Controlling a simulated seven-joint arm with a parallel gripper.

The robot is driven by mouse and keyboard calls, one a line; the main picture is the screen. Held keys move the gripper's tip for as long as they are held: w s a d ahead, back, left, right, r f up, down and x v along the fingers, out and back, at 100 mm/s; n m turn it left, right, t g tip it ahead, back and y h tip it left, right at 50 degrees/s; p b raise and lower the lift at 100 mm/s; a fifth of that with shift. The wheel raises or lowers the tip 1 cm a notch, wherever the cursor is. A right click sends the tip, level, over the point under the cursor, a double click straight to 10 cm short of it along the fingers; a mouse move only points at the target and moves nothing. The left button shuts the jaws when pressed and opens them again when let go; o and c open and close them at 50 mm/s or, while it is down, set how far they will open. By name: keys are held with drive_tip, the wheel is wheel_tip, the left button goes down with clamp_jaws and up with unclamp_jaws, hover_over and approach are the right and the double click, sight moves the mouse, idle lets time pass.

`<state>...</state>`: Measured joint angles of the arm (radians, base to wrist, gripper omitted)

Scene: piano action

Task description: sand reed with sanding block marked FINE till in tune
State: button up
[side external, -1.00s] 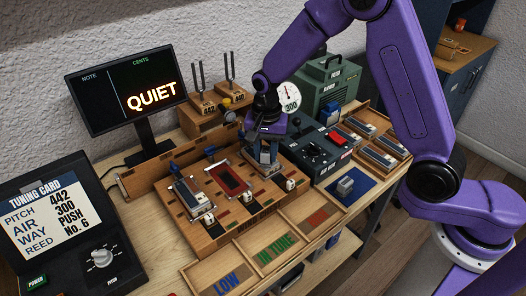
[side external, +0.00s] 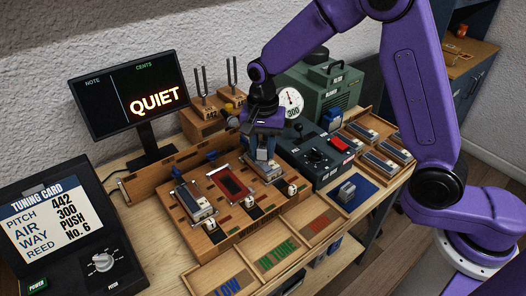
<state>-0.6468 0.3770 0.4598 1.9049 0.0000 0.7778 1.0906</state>
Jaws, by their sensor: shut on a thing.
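My gripper (side external: 262,153) points down at the back of the right-hand station on the wooden bench block (side external: 238,214). It is shut on a small blue part there, which looks like a clamp lever like those behind the other stations; the fingers largely hide it. A metal reed plate (side external: 267,170) lies on that station just in front of the fingers. Another reed plate (side external: 196,200) sits at the left station. A grey-blue block (side external: 347,190) stands on a blue mat (side external: 359,197) at the right; no FINE marking is readable. The monitor (side external: 128,92) reads QUIET.
Trays marked LOW (side external: 228,287) and IN TUNE (side external: 278,257) line the front. A control box (side external: 318,153) with a black lever, a gauge (side external: 290,101) and more plates in a rack (side external: 378,147) stand right. The tuning card (side external: 44,214) lists 442, 300, PUSH, No. 6.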

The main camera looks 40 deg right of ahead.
sight(262, 159)
drive_tip(key=shift+r, duration=2.05)
drive_tip(key=shift+d, duration=0.1)
idle(3.5)
drive_tip(key=shift+d, duration=0.95)
drive_tip(key=shift+f, duration=4)
drive_tip(key=shift+a+r, duration=0.1)
drive_tip(key=shift+a+f, duration=0.25)
drive_tip(key=shift+a, duration=0.8)
drive_tip(key=shift+d, duration=1.2)
drive_tip(key=shift+r, duration=4.1)
